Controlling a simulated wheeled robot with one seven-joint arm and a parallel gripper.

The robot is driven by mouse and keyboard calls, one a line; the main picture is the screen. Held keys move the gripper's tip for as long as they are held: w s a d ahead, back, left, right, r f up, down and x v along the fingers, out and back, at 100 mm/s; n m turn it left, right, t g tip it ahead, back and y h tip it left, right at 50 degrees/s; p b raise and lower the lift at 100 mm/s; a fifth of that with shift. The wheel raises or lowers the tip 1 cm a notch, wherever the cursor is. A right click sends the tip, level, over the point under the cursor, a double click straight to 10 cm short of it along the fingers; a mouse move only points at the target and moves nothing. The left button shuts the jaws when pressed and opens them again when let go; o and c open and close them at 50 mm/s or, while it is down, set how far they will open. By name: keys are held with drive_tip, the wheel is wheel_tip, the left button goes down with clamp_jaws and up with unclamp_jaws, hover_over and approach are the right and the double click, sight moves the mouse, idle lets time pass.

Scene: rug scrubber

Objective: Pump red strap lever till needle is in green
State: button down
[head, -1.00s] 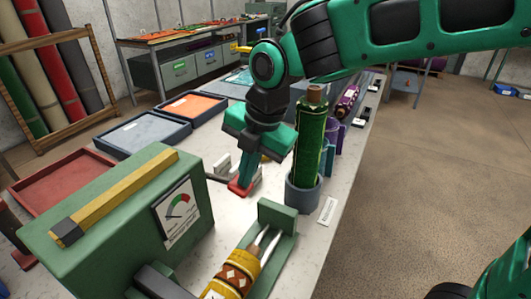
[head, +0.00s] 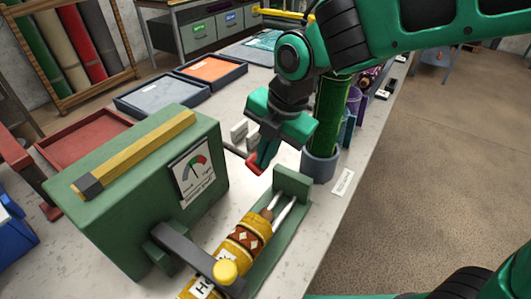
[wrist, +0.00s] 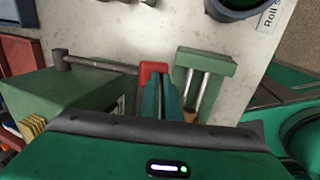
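The red strap lever has a red block end (head: 254,163) beside my fingertips in the head view. The wrist view shows this red end (wrist: 151,72) on a grey bar (wrist: 95,64) reaching from the green machine (head: 150,190). My gripper (head: 264,160) points down, its two fingers close together with nothing seen between them. In the wrist view its fingertips (wrist: 161,82) overlap the red end; I cannot tell whether they touch it. The gauge (head: 194,172) on the machine has a green and red dial; its needle is too small to place surely.
A patterned yellow roll (head: 246,238) lies in a green cradle (head: 292,182) in front of the gauge, near a yellow knob (head: 226,271). A grey cup (head: 321,168) holding a green roll (head: 333,110) stands right of my gripper. Trays lie behind on the bench.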

drive_tip(key=shift+s+d+f, duration=0.15)
drive_tip(key=shift+d+f, duration=0.15)
drive_tip(key=shift+f, duration=0.05)
drive_tip(key=s+d+v, duration=0.1)
drive_tip(key=d+v, duration=0.1)
drive_tip(key=v, duration=1.2)
drive_tip(key=shift+f, duration=0.25)
drive_tip(key=d+f+m+h, duration=0.1)
drive_tip(key=d+f+m, duration=0.2)
drive_tip(key=d+m, duration=0.75)
drive_tip(key=d+f+m+h, duration=0.1)
drive_tip(key=d+f+m, duration=0.3)
drive_tip(key=d+m, duration=0.65)
drive_tip(key=s+d+f+m+g, duration=0.1)
drive_tip(key=s+d+f+m, duration=0.2)
drive_tip(key=s+d+m, duration=0.3)
drive_tip(key=s+d+f+m, duration=0.3)
drive_tip(key=s+d+m, duration=0.3)
drive_tip(key=d+m, duration=0.3)
drive_tip(key=shift+s+d+f+g+h, duration=0.15)
drive_tip(key=shift+s+d+g+h, duration=0.15)
drive_tip(key=shift+d+g, duration=0.15)
